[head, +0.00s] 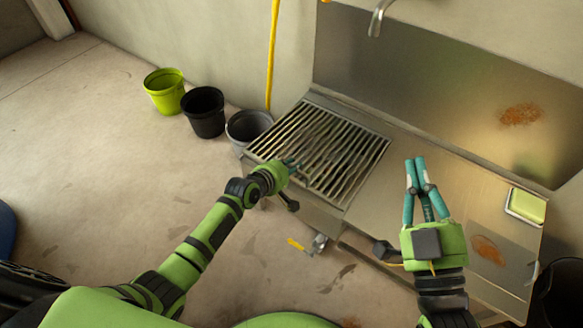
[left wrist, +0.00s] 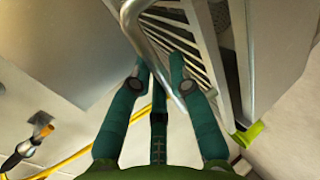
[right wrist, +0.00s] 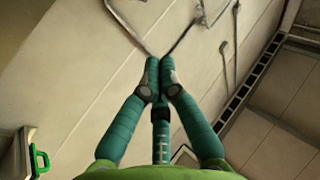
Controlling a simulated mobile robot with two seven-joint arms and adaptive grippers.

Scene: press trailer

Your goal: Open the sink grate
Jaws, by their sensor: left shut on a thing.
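The sink grate (head: 335,142) is a slatted metal panel over the left part of the steel sink unit (head: 425,145). My left gripper (head: 292,163) is at the grate's front left edge. In the left wrist view, its teal fingers (left wrist: 157,68) are shut on a bent metal bar (left wrist: 139,35) beside the slats (left wrist: 190,32). The fingers partly hide the bar. I cannot tell whether the grate is raised. My right gripper (head: 415,162) is shut and empty above the counter, right of the grate; its fingertips also meet in the right wrist view (right wrist: 160,75).
A yellow-green bucket (head: 164,90), a black bucket (head: 203,112) and a grey bucket (head: 246,126) stand left of the sink. A faucet (head: 377,20) is above. A sponge in a dish (head: 526,206) lies on the counter's right.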

